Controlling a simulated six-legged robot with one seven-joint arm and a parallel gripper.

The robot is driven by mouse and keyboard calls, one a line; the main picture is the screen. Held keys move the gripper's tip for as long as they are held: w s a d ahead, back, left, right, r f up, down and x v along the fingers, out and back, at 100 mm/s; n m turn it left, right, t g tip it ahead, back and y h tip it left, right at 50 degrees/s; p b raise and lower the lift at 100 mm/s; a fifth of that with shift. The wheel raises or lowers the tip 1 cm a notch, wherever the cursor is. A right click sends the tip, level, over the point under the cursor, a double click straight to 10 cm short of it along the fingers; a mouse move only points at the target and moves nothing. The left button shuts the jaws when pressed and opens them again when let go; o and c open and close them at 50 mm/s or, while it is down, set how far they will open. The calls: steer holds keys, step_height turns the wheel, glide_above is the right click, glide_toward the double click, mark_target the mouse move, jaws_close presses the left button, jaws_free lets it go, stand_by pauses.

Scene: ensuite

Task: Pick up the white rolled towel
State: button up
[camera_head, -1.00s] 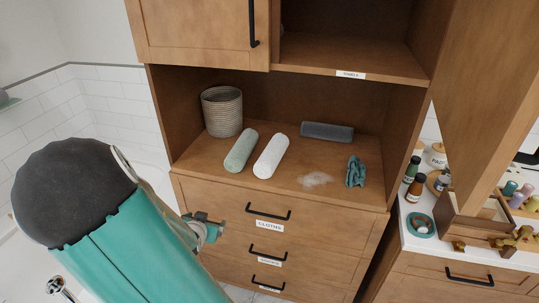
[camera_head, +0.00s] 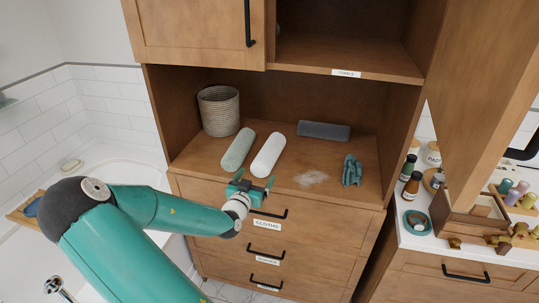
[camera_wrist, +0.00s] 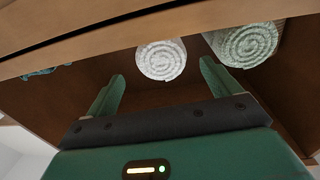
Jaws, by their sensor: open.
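The white rolled towel (camera_head: 268,155) lies on the open shelf of the wooden cabinet, just right of a pale green rolled towel (camera_head: 238,151). In the wrist view the round spiral end of the white towel (camera_wrist: 161,59) shows between my fingers and beyond them, with the green towel's end (camera_wrist: 245,44) to its right. My gripper (camera_head: 251,183) is open and empty at the shelf's front edge, near the towels' front ends. It also shows in the wrist view (camera_wrist: 160,82), with both fingers spread apart.
A woven basket (camera_head: 219,111) stands at the shelf's left back. A dark grey roll (camera_head: 323,131) lies behind, a crumpled teal cloth (camera_head: 352,170) at right, and white powder (camera_head: 312,178) between. Drawers with black handles (camera_head: 267,214) are below.

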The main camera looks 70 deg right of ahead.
mark_target(258, 170)
steer(key=d, duration=0.5)
steer(key=shift+w+d+r, duration=0.15)
steer(key=shift+w+d, duration=0.25)
steer(key=shift+c, duration=0.4)
steer(key=c, duration=1.1)
